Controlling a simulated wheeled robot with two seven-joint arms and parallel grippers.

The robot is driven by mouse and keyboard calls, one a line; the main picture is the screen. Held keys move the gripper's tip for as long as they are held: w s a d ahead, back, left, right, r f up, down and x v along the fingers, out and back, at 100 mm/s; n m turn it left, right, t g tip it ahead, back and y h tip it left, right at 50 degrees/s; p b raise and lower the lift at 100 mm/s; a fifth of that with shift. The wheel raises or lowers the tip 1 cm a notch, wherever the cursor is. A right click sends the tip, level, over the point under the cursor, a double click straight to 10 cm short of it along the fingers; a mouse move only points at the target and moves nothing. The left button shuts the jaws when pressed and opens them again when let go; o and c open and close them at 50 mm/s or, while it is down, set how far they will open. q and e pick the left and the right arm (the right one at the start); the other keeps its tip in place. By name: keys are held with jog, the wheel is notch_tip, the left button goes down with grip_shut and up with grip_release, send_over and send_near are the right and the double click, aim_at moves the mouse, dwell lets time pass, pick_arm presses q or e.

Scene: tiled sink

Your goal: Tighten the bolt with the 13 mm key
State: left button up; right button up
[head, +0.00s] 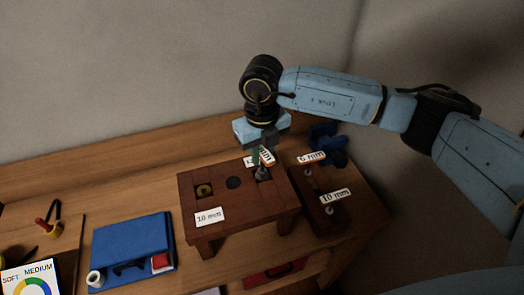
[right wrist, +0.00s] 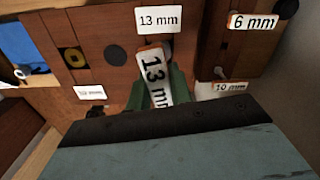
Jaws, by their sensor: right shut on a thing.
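My right gripper (head: 262,150) points down over the right part of a dark wooden block (head: 241,209). It is shut on the 13 mm key, whose white label (right wrist: 153,72) with an orange edge shows between the green fingers (right wrist: 160,90) in the right wrist view. A grey metal end (head: 261,174) shows below the gripper, at the block's right-hand position. The bolt there is hidden by the key and fingers, so I cannot tell whether the key is seated on it. A flat 13 mm sign (right wrist: 157,19) lies on the block. My left gripper is not in view.
The 6 mm key (head: 311,157) and 10 mm key (head: 335,196) stand in a wooden rack to the right. The block also has a yellow ring (head: 204,190), a dark round spot (head: 233,183) and a 10 mm sign (head: 208,217).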

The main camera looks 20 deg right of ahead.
jog(key=m, duration=0.4)
jog(key=shift+m+p, duration=0.35)
jog(key=shift+m, duration=0.05)
jog(key=o, duration=1)
jog(key=shift+r+p, duration=1.95)
jog(key=shift+r, duration=1.6)
